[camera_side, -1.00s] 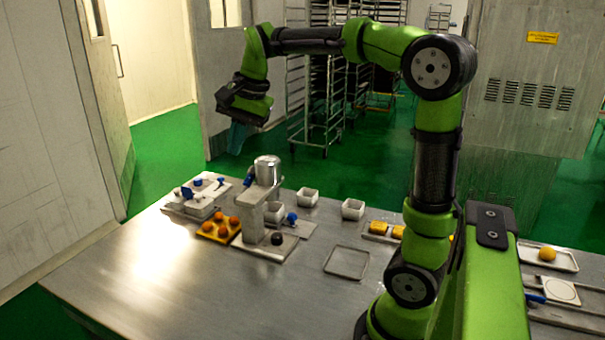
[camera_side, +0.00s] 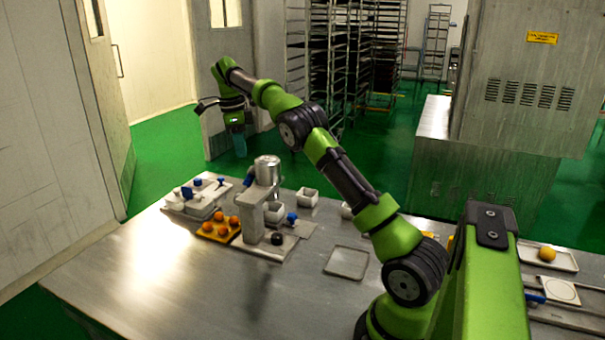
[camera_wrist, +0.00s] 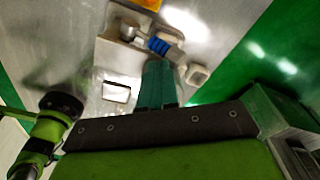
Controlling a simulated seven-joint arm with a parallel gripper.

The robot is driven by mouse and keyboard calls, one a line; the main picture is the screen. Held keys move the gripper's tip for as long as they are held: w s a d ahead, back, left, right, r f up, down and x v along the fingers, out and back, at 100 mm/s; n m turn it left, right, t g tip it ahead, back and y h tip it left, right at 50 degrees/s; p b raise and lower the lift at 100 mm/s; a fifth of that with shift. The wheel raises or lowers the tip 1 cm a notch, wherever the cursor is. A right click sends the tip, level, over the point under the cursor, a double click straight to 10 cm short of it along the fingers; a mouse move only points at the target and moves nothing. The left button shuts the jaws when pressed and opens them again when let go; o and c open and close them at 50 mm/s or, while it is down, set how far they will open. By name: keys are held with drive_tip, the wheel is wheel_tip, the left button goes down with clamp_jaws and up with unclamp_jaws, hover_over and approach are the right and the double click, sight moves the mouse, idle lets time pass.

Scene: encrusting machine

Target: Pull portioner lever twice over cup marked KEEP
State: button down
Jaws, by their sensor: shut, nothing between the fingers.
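The portioner (camera_side: 254,211) is a grey column with a metal hopper (camera_side: 267,169) on top. Its blue lever handle (camera_side: 248,180) sticks out at the hopper's left in the side view; a blue ribbed grip (camera_wrist: 158,45) shows just beyond my fingertips in the wrist view. One white cup (camera_side: 274,211) sits beside the column, partly hidden by it. A second cup (camera_side: 307,197) stands to the right, and a third (camera_side: 347,211) is mostly behind my arm. No KEEP marking is readable. My gripper (camera_side: 239,150) is shut and empty, in the air above and left of the lever.
A yellow tray (camera_side: 222,236) with several orange balls lies left of the portioner. White containers (camera_side: 199,207) with blue parts stand farther left. An empty shallow tray (camera_side: 347,262) lies to the right. The front left of the steel table (camera_side: 150,280) is clear.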

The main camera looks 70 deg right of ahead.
sight(247, 178)
drive_tip(key=shift+f, duration=0.1)
drive_tip(key=shift+s+d+f, duration=0.1)
drive_tip(key=shift+s+f, duration=0.05)
drive_tip(key=shift+f, duration=1.55)
drive_tip(key=shift+s+d+f, duration=0.1)
drive_tip(key=shift+s+f, duration=0.05)
drive_tip(key=shift+f, duration=1.55)
